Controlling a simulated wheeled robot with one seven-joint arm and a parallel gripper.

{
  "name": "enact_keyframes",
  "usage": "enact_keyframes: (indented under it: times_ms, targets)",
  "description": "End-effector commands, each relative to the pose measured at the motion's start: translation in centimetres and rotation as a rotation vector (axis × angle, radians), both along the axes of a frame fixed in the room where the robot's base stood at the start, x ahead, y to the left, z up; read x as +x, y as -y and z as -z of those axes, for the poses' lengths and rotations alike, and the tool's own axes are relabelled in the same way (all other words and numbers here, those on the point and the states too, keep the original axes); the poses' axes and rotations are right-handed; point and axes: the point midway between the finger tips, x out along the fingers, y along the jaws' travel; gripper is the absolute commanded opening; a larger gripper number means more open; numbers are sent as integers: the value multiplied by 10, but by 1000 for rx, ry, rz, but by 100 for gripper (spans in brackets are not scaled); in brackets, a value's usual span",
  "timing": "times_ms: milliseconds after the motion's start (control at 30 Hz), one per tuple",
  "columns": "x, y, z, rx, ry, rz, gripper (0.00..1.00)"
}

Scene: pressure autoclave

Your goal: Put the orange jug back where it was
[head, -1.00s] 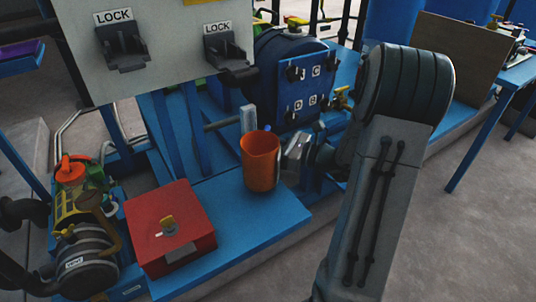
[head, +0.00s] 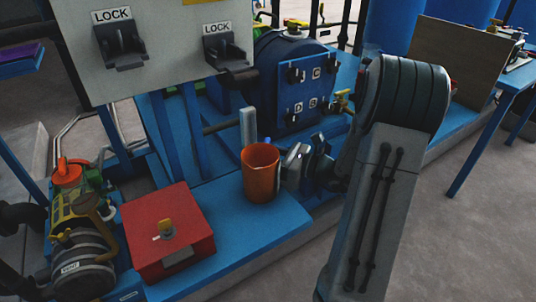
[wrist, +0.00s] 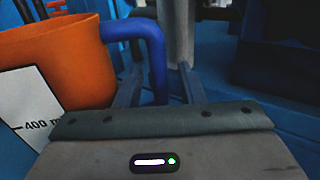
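The orange jug (head: 261,174) appears to stand upright on the blue platform, right of the red box. It also shows at the left of the wrist view (wrist: 62,62), with a white scale reading 400 and a blue handle (wrist: 152,52). My gripper (head: 306,162) is just right of the jug, on its handle side. In the wrist view the two fingers (wrist: 160,90) are spread, one on each side of the handle, with gaps visible. The handle's lower end is hidden behind my gripper body.
The red box (head: 170,240) with a yellow knob sits left of the jug on the blue platform (head: 235,232). A grey post (head: 248,128) rises behind the jug. The blue-doored vessel (head: 306,88) stands behind my gripper. A panel with LOCK labels (head: 160,50) overhangs the upper left.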

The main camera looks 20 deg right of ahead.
Motion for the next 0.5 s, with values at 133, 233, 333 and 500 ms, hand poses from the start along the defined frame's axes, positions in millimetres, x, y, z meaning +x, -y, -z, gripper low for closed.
enact_keyframes:
  times_ms: [133,233,333,500]
  targets:
    - [-14,16,-2,-1,-1,5,36]
    - [-29,31,-3,0,-1,6,36]
    - [-45,46,-3,1,-1,6,36]
    - [-68,69,-2,1,-1,4,36]
